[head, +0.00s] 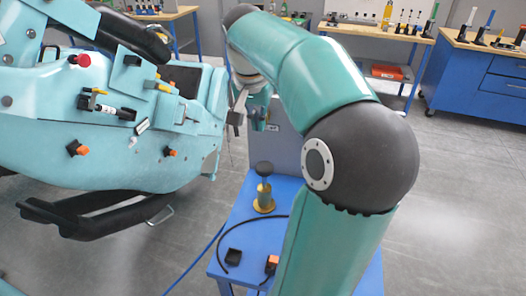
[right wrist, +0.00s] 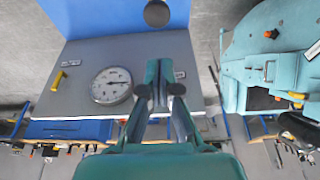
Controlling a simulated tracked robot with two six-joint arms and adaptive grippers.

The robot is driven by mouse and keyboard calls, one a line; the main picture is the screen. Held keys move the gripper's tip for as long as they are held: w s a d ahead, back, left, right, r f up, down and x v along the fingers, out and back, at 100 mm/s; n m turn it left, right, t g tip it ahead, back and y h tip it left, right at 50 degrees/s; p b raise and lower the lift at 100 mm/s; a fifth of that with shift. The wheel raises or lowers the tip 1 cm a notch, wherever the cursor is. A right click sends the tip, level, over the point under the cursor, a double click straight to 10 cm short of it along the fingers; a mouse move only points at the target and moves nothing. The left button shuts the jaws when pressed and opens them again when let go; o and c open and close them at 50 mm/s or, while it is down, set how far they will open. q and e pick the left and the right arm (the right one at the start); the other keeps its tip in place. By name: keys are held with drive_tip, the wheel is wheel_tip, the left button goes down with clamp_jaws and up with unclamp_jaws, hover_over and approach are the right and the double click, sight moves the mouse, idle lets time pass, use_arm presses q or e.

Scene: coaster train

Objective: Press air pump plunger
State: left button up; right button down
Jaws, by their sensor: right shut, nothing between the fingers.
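The air pump (head: 264,193) stands upright on a blue table, with a brass-yellow body and a round black knob on its plunger (head: 264,169). A gap of rod shows between knob and body. The knob shows as a dark disc (right wrist: 157,13) at the top edge of the right wrist view. My right gripper (head: 237,117) is above and slightly left of the pump in the head view, apart from it. In the right wrist view its fingers (right wrist: 160,90) are shut and empty. My left gripper is not in view.
A grey panel box with a dial gauge (right wrist: 111,86) and a yellow handle (right wrist: 58,80) stands behind the pump. The blue table (head: 236,212) carries a black hose, a small black block (head: 233,256) and an orange-topped part (head: 272,262). The teal coaster car (head: 130,165) is left.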

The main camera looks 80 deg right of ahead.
drive_tip(key=shift+s+d+f, duration=0.1)
drive_tip(key=shift+s+d, duration=0.05)
drive_tip(key=p, duration=0.1)
hover_over(263, 175)
drive_tip(key=d, duration=0.2)
wheel_tip(263, 175, down, 12)
drive_tip(key=shift+f, duration=0.75)
drive_tip(key=shift+f, duration=0.1)
wheel_tip(263, 175, down, 6)
drive_tip(key=b, duration=0.6)
drive_tip(key=shift+a, duration=0.1)
drive_tip(key=shift+a+r, duration=0.1)
drive_tip(key=shift+r, duration=0.1)
